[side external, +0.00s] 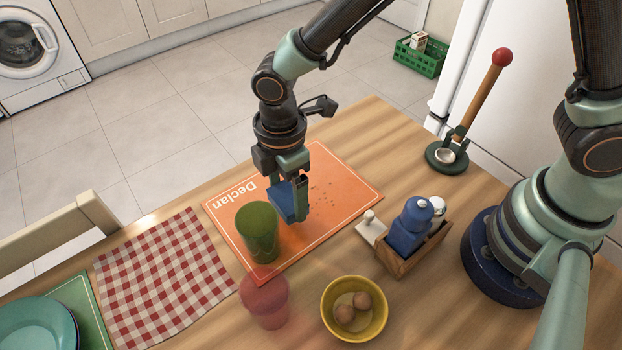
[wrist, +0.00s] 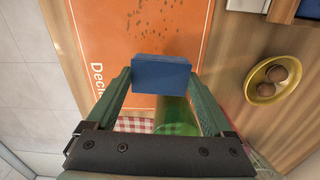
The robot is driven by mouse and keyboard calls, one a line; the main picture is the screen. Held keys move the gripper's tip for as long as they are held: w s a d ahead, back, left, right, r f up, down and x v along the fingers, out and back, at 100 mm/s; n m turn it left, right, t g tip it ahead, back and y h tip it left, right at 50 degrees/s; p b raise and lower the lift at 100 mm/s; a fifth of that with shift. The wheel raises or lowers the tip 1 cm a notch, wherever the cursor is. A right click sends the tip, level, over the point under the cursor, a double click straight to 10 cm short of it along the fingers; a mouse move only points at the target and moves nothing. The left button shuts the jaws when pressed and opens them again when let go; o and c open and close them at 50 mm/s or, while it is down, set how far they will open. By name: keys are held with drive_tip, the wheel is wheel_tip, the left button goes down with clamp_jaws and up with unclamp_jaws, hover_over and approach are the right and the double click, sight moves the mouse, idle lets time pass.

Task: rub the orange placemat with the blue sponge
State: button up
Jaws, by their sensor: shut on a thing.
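The orange placemat (side external: 335,199) lies on the wooden table, with the name "Declan" and several dark specks on it. It also fills the upper part of the wrist view (wrist: 130,32). My gripper (side external: 296,203) is over the middle of the placemat, shut on the blue sponge (side external: 281,202). In the wrist view the sponge (wrist: 161,74) sits between the two fingertips. I cannot tell whether the sponge touches the placemat. A green glass (side external: 258,235) stands on the placemat's near left part, close beside the sponge; it also shows in the wrist view (wrist: 176,118).
A red translucent cup (side external: 265,301) and a yellow bowl (side external: 354,309) with brown eggs stand in front. A checkered cloth (side external: 163,277) lies left.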

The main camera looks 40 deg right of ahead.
drive_tip(key=shift+r, duration=2.05)
